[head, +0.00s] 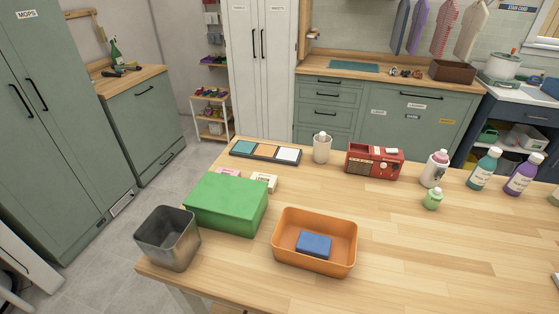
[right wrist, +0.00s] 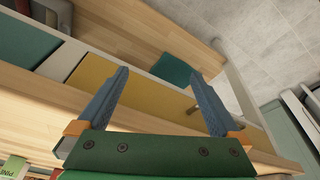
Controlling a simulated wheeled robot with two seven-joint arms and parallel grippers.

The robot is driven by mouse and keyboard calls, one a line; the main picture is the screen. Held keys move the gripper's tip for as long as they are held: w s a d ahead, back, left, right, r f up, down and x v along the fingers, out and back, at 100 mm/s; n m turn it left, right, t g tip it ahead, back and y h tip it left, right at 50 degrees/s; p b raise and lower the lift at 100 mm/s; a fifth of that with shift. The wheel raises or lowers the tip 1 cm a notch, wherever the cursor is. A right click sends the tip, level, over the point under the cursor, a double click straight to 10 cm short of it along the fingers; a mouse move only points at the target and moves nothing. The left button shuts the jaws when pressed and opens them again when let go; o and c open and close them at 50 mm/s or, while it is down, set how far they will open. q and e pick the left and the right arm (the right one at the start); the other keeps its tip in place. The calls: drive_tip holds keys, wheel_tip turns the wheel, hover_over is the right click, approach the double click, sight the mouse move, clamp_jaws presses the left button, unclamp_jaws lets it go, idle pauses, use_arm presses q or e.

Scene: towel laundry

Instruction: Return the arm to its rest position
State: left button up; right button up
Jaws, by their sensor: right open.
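My right gripper (right wrist: 161,76) shows in the right wrist view, with its two blue-grey fingers spread apart. Nothing is between the fingers. Beyond them are a yellow panel (right wrist: 108,86) and a teal panel (right wrist: 25,38) in a pale frame, and a wooden surface (right wrist: 150,35). I cannot tell whether the fingers touch any of these. Neither gripper shows in the head view, and my left gripper is not seen at all.
On the wooden table (head: 420,250) stand an orange bin (head: 290,252) holding a blue block-like item (head: 314,244), a green box (head: 228,203), a grey bin (head: 168,240), a red radio (head: 374,161) and several bottles. The table's right front is largely clear.

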drive_tip(key=s+f+g+b, duration=0.1)
drive_tip(key=s+f+b, duration=0.1)
drive_tip(key=f, duration=0.7)
drive_tip(key=s+f+b, duration=0.2)
drive_tip(key=f, duration=0.7)
drive_tip(key=s+d+f+g+b, duration=0.1)
drive_tip(key=s+d+f+b, duration=0.1)
drive_tip(key=s+f, duration=0.8)
drive_tip(key=shift+s+d+f+b, duration=0.3)
drive_tip(key=shift+f+b, duration=0.25)
drive_tip(key=shift+b, duration=0.15)
